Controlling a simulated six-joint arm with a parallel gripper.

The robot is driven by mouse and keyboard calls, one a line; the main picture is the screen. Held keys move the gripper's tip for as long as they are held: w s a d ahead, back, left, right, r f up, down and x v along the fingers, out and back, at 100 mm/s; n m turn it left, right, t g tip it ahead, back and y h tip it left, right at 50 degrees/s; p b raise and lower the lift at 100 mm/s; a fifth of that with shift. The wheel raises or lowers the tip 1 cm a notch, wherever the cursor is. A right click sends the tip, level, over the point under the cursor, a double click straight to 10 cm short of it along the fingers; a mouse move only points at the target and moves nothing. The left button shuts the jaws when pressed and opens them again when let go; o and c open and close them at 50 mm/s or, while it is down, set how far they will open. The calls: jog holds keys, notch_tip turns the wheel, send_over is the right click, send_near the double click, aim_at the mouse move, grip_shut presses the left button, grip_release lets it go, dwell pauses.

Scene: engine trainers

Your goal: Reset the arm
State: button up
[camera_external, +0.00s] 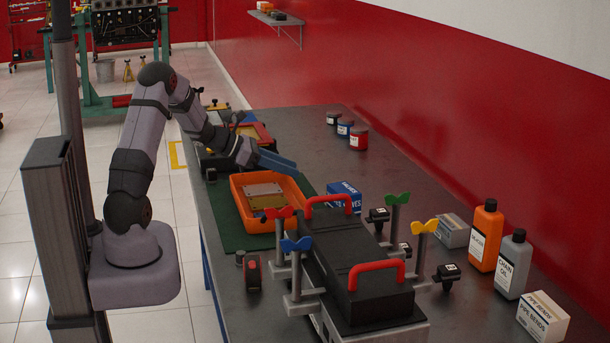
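My arm reaches from its base at the left over the far part of the grey workbench (290,113). My gripper (256,157) is low over the bench, just beyond the orange tray (237,203). It is small and partly merged with the things around it. A blue bar-like piece (279,162) shows right at its tip. I cannot tell whether the gripper holds it, touches it or is only in front of it. The fingers are not clear enough to show open or shut.
The orange tray holds metal plates and stands on a green mat (231,236). Nearer are a black block with red handles (367,270) and stands with coloured clamps (296,245). Bottles (485,235), boxes (543,316) and small cans (359,138) line the right side.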

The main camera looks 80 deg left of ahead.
jog(key=s+d+r+m+g+h+p, duration=0.1)
jog(key=s+d+r+m+g+p, duration=0.15)
jog(key=d+m+p, duration=0.45)
jog(key=s+d+r+m+g+h+p, duration=0.2)
jog(key=d+r+m+g+p, duration=0.15)
jog(key=d, duration=0.75)
jog(key=s+d+r+m+g+h+p, duration=0.15)
jog(key=d+r+m+g+p, duration=0.3)
jog(key=d, duration=0.45)
jog(key=s+d+r+m+g+y+p, duration=0.1)
jog(key=s+d+r+m+y+p, duration=0.2)
jog(key=s+r+m+p, duration=0.2)
jog(key=s+d+r+m+g+y+p, duration=0.1)
jog(key=s+d+r+m+y+p, duration=0.2)
jog(key=m, duration=1.1)
jog(key=shift+s+d+r+m+p, duration=0.35)
jog(key=shift+s+r+p, duration=1.3)
jog(key=shift+s+p, duration=1.9)
jog(key=shift+w, duration=0.3)
